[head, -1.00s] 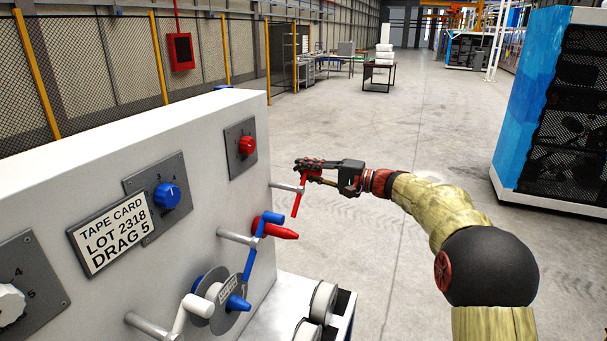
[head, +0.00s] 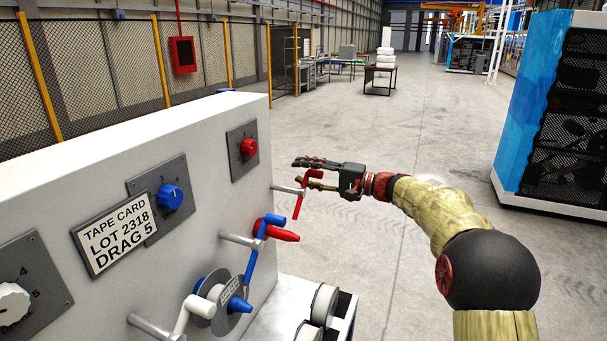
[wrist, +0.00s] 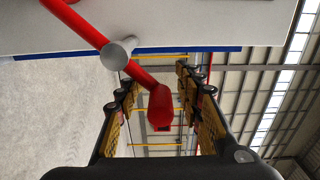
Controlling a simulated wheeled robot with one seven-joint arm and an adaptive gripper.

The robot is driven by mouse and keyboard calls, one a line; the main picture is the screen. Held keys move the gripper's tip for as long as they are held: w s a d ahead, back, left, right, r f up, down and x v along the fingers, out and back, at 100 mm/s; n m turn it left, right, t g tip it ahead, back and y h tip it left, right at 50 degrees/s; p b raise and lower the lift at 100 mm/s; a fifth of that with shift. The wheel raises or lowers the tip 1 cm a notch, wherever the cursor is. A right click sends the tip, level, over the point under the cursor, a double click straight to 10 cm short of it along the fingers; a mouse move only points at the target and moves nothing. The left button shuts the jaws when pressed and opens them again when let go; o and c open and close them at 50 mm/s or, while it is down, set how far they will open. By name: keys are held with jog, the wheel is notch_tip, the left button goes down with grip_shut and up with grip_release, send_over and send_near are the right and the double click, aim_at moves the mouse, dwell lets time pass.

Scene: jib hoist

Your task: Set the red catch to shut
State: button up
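The red catch (head: 297,208) looks like a slim red bar on the end of a grey pin (head: 284,189), which sticks out of the right end of the white panel. It hangs tilted, with its upper end toward my gripper. My gripper (head: 296,174) is open at the bar's upper end. In the wrist view, the red bar (wrist: 85,27) crosses the grey pin, and its thick red end (wrist: 161,107) lies between my open fingers (wrist: 154,85). Gaps show on both sides of it. Whether a finger touches it elsewhere cannot be told.
A red pointed handle (head: 281,235) and a blue crank (head: 252,262) stick out just below. A red knob (head: 249,148) and a blue knob (head: 171,197) sit on the white panel (head: 90,170). White rolls (head: 324,301) lie below.

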jog(key=v, duration=1.2)
jog(key=shift+f, duration=0.1)
jog(key=s+f+m+g+h, duration=0.2)
jog(key=s+f+h, duration=0.25)
jog(key=f, duration=0.95)
jog(key=s+d+f+n+g+h, duration=0.1)
jog(key=s+d+f+h, duration=0.15)
jog(key=s, duration=0.65)
jog(key=s+d+f+g+h, duration=0.1)
jog(key=s+f+g+h, duration=0.15)
jog(key=s, duration=0.55)
jog(key=s+d+r+n+t+h, duration=0.1)
jog(key=s+h, duration=0.1)
jog(key=s, duration=0.6)
jog(key=s+d+r+n+t+h+p, duration=0.1)
jog(key=s+d+r+n+t+h, duration=0.1)
jog(key=s, duration=0.6)
jog(key=s+d+r+n+t+h, duration=0.1)
jog(key=s+r+n+h, duration=0.1)
jog(key=s, duration=0.6)
jog(key=shift+d+r+h, duration=0.25)
jog(key=shift+d+h, duration=0.1)
jog(key=shift+h, duration=0.2)
